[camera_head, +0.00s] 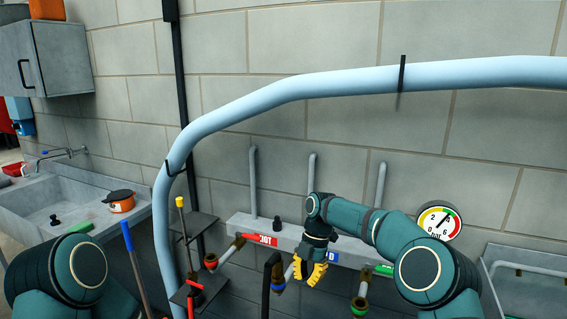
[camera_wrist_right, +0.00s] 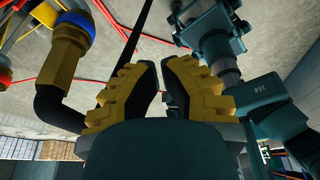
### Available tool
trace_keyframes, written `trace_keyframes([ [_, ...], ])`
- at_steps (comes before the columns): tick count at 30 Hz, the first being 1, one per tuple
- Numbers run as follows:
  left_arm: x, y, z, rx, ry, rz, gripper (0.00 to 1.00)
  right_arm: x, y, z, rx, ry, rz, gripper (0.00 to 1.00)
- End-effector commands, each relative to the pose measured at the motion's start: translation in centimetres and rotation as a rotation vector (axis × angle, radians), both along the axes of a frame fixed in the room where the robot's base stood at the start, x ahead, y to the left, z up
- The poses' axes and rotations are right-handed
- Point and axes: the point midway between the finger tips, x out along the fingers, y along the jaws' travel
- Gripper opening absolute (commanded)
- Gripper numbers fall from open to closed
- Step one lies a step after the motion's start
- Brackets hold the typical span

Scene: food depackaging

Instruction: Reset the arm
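My right gripper (camera_head: 311,272) has yellow fingers and hangs in front of the pipework at the wall, close to the blue-marked pipe end. In the right wrist view, its two yellow fingers with dark pads (camera_wrist_right: 160,70) stand with a narrow gap between their tips. I see nothing held between them. My right arm (camera_head: 352,217) reaches in from the right. My left arm (camera_head: 85,265) shows only a bent teal part at the lower left; its gripper is out of view.
A wall manifold (camera_head: 240,222) carries red, blue and green labels. A thick light-blue pipe (camera_head: 330,84) arches above. A gauge (camera_head: 438,222) is on the wall at right. A sink (camera_head: 40,210) with an orange pot (camera_head: 120,203) stands at left. A brass fitting (camera_wrist_right: 68,50) is near the gripper.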

Motion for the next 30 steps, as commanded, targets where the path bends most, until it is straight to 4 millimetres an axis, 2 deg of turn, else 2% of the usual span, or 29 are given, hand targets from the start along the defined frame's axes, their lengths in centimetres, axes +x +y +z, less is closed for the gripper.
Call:
trace_keyframes([
  [1,0.0,0.0,-0.4,0.000,0.000,0.000,0.47,-0.4,0.3,-1.6,-0.005,0.006,-0.054,0.00],
  [7,0.0,-0.1,-1.2,0.001,0.002,-0.002,0.47,-2.2,1.6,-7.6,-0.015,0.026,-0.354,0.00],
  [11,-0.1,-0.1,-1.9,0.001,0.005,-0.002,0.47,-4.7,2.4,-12.5,-0.018,0.068,-0.633,0.00],
  [15,-0.2,-0.1,-2.7,0.002,0.007,-0.004,0.47,-8.6,2.5,-17.9,-0.024,0.146,-1.008,0.00],
  [21,-0.3,-0.2,-3.9,0.003,0.010,-0.007,0.47,-15.6,1.2,-23.9,-0.044,0.293,-1.586,0.00],
  [25,-0.4,-0.2,-4.6,0.003,0.012,-0.008,0.47,-20.5,-0.5,-26.4,-0.059,0.392,-1.968,0.00],
  [30,-0.4,-0.3,-5.3,0.004,0.014,-0.010,0.47,-25.7,-2.7,-27.8,-0.068,0.486,-2.360,0.00],
])
